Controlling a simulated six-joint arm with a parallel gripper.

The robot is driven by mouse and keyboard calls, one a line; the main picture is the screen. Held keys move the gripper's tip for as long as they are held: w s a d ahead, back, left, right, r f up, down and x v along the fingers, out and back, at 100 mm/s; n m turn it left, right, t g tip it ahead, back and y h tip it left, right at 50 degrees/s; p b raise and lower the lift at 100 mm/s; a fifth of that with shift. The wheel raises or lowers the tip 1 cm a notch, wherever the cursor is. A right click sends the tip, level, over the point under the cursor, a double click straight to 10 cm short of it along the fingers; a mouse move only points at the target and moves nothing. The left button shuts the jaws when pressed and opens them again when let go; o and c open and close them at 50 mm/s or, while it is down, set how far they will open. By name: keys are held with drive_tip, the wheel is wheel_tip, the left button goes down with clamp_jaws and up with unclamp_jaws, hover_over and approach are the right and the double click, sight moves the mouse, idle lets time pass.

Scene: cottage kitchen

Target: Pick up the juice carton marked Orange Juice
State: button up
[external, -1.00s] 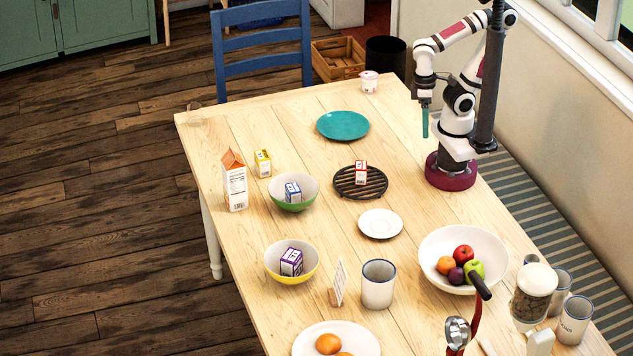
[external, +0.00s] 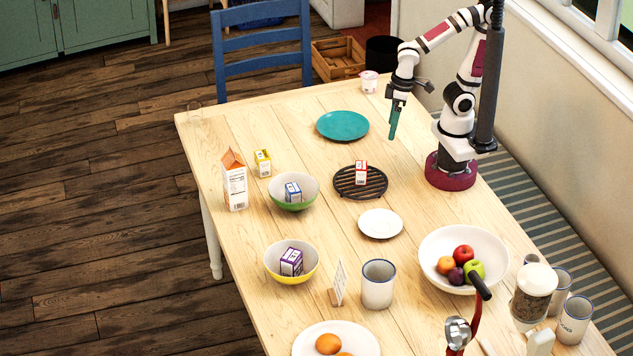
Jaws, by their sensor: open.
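Several small cartons are on the table, and their lettering is too small to read. A yellow and white one (external: 263,163) stands on bare wood. A blue and white one (external: 293,191) lies in the green bowl (external: 293,207). A red and white one (external: 361,173) stands on the black trivet (external: 345,188). A purple and white one (external: 291,262) is in the yellow bowl (external: 285,279). A tall orange and white carton (external: 235,187) stands near the left edge. My gripper (external: 392,135) is open and empty, pointing down above the table, behind and right of the trivet.
A teal plate (external: 342,125) lies left of my gripper. A white saucer (external: 381,223), a fruit bowl (external: 430,268), a mug (external: 378,285) and a small standing card (external: 340,281) are nearer the camera. Bare wood lies between the teal plate and trivet.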

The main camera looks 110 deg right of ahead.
drive_tip(key=w+d+f+n+t+h, duration=0.15)
drive_tip(key=w+d+t, duration=0.3)
drive_tip(key=w, duration=0.75)
drive_tip(key=w+d+f+n+t, duration=0.1)
drive_tip(key=w+d+n+t, duration=0.3)
drive_tip(key=w, duration=0.8)
drive_tip(key=t+y, duration=0.2)
drive_tip(key=t, duration=0.1)
approach(241, 159)
drive_tip(key=x, duration=0.7)
drive_tip(key=shift+w+d+f, duration=0.1)
drive_tip(key=shift+d+f, duration=0.05)
drive_tip(key=shift+d, duration=0.05)
drive_tip(key=x, duration=0.5)
drive_tip(key=shift+w+a, duration=0.25)
drive_tip(key=shift+a, duration=0.05)
clamp_jaws()
